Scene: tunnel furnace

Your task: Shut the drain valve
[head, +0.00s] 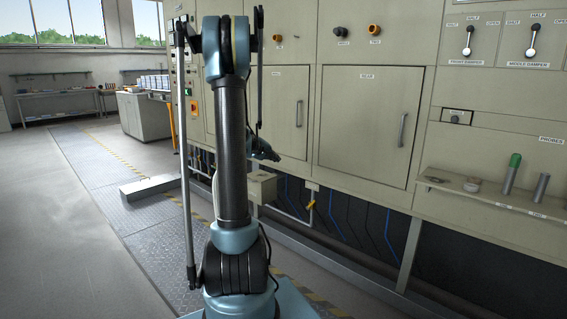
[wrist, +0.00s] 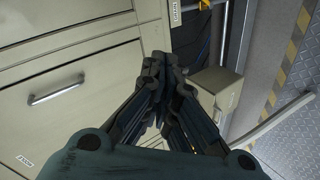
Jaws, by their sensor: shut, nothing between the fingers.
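A small yellow lever (head: 311,206) shows in the head view on a thin pale pipe, low under the cabinet doors.
A beige box (head: 262,187) sits low beside the pipe; it also shows in the wrist view (wrist: 216,92). The cabinet door (head: 362,120) has a protruding handle. A probe shelf (head: 480,196) juts out at right. A low metal box (head: 150,187) lies left; the floor beyond is clear.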

